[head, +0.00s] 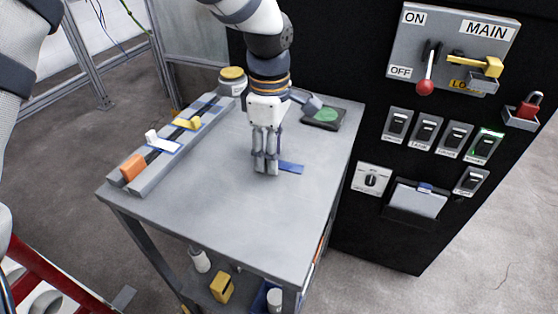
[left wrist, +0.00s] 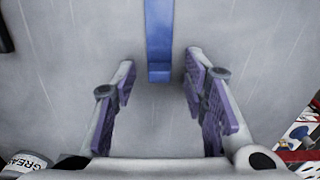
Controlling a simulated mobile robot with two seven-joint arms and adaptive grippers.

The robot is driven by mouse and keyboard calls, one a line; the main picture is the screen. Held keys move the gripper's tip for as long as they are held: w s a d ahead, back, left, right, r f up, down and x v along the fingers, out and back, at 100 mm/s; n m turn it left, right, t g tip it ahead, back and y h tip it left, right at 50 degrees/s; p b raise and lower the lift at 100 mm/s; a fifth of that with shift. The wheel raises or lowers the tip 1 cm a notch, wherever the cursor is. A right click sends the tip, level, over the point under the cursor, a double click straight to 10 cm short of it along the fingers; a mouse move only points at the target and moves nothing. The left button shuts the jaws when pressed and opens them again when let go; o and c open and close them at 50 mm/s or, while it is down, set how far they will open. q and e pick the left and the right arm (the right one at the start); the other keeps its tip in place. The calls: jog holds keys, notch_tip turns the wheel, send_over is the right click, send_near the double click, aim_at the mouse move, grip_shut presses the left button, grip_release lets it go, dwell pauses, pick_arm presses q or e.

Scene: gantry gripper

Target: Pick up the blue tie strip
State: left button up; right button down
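The blue tie strip (head: 291,168) lies flat on the grey table, just right of my left gripper's fingertips in the head view. In the left wrist view the blue strip (left wrist: 159,38) runs down from the top edge, and its near end lies between the two fingers. My left gripper (head: 266,168) points down over the table; it also shows in the left wrist view (left wrist: 161,78). Its purple-padded fingers are apart, with clear gaps on both sides of the strip. I cannot tell its exact height above the table. My right gripper is not in view.
A slotted rail (head: 190,143) with an orange block (head: 133,167) and clips runs along the table's left side. A grease can (head: 232,82) and a pad with a green disc (head: 326,115) stand behind. A black switch panel (head: 340,198) borders the right. The table's front is clear.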

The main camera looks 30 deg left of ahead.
pick_arm(q)
jog(key=c, duration=0.8)
jog(key=shift+c, duration=0.2)
